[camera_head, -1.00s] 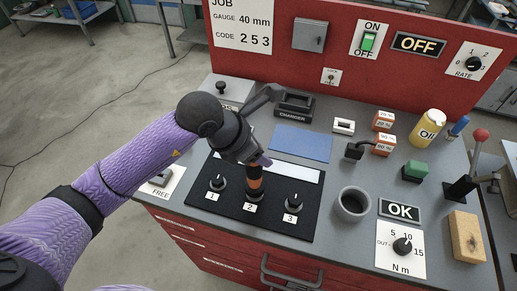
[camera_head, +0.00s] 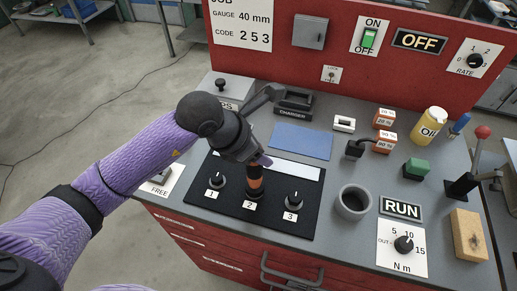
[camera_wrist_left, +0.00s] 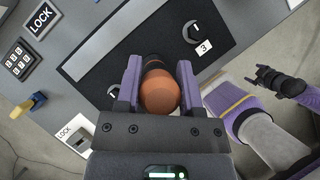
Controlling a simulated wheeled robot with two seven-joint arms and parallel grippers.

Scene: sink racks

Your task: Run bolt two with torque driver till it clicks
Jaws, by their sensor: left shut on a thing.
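The torque driver (camera_head: 255,182), black with an orange band, stands upright over bolt two on the black plate (camera_head: 224,208). My left gripper (camera_head: 258,163) is shut on it from above. In the left wrist view the driver's round orange end (camera_wrist_left: 159,92) sits between the purple fingers (camera_wrist_left: 158,85). Bolt two itself is hidden under the driver. Bolt one (camera_head: 217,181) and bolt three (camera_head: 293,201) stand on either side with their labels. The display (camera_head: 401,208) reads RUN. My right gripper (camera_wrist_left: 266,76) appears at the right of the left wrist view; its jaw opening is unclear.
A torque dial (camera_head: 403,244) marked N m, a grey cup (camera_head: 353,203) and a sponge-like block (camera_head: 467,236) lie to the right. Behind are a blue mat (camera_head: 301,141), a charger (camera_head: 294,103) and an oil bottle (camera_head: 428,126). The back panel reads OFF (camera_head: 419,42).

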